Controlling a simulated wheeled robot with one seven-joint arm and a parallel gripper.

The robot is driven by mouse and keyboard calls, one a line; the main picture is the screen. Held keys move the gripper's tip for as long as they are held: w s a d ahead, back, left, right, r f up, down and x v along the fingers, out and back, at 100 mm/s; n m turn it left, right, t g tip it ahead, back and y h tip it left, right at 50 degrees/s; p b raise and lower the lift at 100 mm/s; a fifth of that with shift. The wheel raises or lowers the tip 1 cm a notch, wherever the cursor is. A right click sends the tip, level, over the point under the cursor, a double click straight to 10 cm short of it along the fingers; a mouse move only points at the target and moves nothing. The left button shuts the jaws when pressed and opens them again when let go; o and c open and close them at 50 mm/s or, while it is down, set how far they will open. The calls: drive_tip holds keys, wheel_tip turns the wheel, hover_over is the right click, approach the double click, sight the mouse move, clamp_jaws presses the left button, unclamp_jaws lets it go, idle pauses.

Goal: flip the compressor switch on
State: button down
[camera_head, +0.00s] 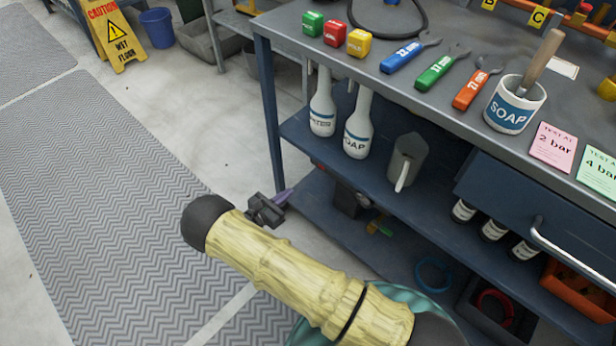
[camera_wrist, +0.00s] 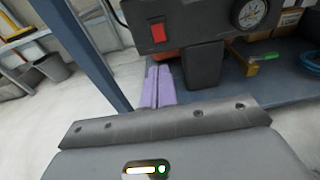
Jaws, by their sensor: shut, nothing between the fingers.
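The compressor (camera_wrist: 185,30) shows in the wrist view as a dark grey body on the bench's lower shelf, with a red switch (camera_wrist: 157,33) on its face and a round gauge (camera_wrist: 249,13) to the right. In the head view the compressor (camera_head: 347,203) is a dark shape on the bottom shelf, mostly hidden, and its switch cannot be made out. My gripper (camera_wrist: 157,72) has purple fingers pressed together with nothing between them. The fingertips appear just below the red switch in the wrist view; whether they touch the compressor cannot be told. In the head view my gripper (camera_head: 284,196) is beside the bench's lower shelf.
A blue bench leg (camera_head: 270,115) stands close by my gripper, left of the compressor in the wrist view. A yellow-handled valve (camera_wrist: 262,59) lies right of the compressor.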

drive_tip(key=b+x, duration=0.6)
drive_tip(key=x, duration=0.8)
drive_tip(key=shift+r, duration=0.1)
drive_tip(key=shift+w+b, duration=0.15)
drive_tip(key=shift+b, duration=0.15)
drive_tip(key=s+a+f+p, duration=0.2)
drive_tip(key=s+a+p, duration=0.2)
drive_tip(key=s+a, duration=0.4)
drive_tip(key=shift+s+a, duration=0.35)
drive_tip(key=shift+s, duration=1.3)
